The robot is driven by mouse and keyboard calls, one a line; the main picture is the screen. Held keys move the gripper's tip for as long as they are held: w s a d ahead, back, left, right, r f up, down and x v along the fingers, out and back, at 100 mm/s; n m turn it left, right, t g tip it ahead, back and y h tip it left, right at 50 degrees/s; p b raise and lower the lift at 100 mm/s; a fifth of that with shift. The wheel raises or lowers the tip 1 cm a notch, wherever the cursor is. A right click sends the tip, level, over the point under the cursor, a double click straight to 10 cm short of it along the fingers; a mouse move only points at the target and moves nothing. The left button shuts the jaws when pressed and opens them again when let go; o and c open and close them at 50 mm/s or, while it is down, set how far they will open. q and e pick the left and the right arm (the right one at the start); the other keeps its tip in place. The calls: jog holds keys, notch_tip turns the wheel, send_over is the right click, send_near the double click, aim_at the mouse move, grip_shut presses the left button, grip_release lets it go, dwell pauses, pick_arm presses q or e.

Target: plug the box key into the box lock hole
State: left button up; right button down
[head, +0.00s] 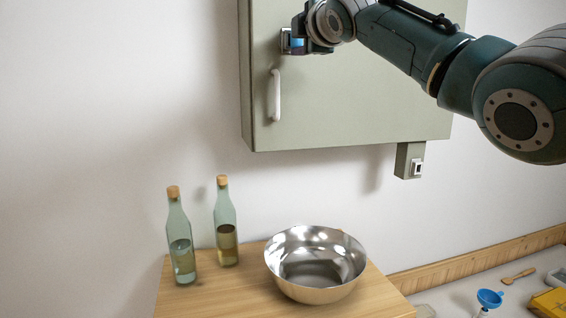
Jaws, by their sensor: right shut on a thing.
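A grey-green wall cabinet (350,100) hangs at the top, with a white vertical handle (274,97) on its door. My right gripper (292,42) is in front of the door's upper left part, above the handle. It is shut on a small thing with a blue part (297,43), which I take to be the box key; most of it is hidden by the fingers. The lock hole cannot be made out; the gripper may cover it. I cannot tell whether the key touches the door or is in a hole. My left gripper is out of view.
A small green block (408,160) with a pale plate is below the cabinet's right end. A wooden table (215,297) bears two corked bottles (181,245) (226,232) and a steel bowl (316,265). A blue funnel (489,298) and a wooden tool (518,276) are at lower right.

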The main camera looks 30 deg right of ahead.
jog(key=shift+w, duration=0.15)
jog(key=shift+c, duration=0.9)
grip_release()
jog(key=shift+d, duration=0.1)
jog(key=shift+c, duration=1.1)
jog(key=shift+s, duration=0.2)
jog(key=shift+v, duration=1.9)
jog(key=shift+s, duration=0.25)
